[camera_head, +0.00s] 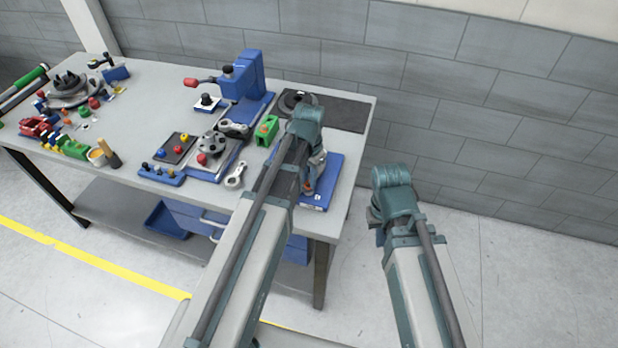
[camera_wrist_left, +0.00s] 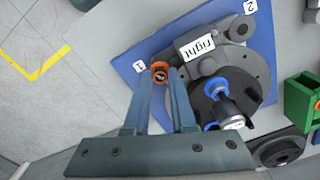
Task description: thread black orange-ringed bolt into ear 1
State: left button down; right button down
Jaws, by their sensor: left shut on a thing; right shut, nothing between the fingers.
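The black orange-ringed bolt (camera_wrist_left: 160,73) is between the fingertips of my left gripper (camera_wrist_left: 161,80), which is shut on it. In the wrist view the bolt is seen end-on, beside the white label "1" (camera_wrist_left: 140,66). The ear below it is hidden by the bolt and fingertips, so I cannot tell how deep the bolt sits. The grey chassis fixture (camera_wrist_left: 255,62) with a "right" label stands on a blue plate (camera_wrist_left: 135,52). In the head view my left arm partly hides this plate (camera_head: 333,178). My right gripper (camera_head: 373,216) is shut and empty, off the table's right side.
A blue-ringed part (camera_wrist_left: 228,108) stands on the fixture beside the left fingers. A green block (camera_wrist_left: 302,100) and a dark round part (camera_wrist_left: 278,148) are nearby. A blue press (camera_head: 250,75) stands at the back of the table (camera_head: 150,88); several small parts fill its left side.

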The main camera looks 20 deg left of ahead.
pick_arm(q)
jog(key=m, duration=0.3)
jog(key=shift+m, duration=0.4)
jog(key=c, duration=0.7)
grip_release()
jog(key=shift+o, duration=0.2)
notch_tip(320, 180, up, 8)
jog(key=p, duration=0.8)
jog(key=shift+r, duration=0.1)
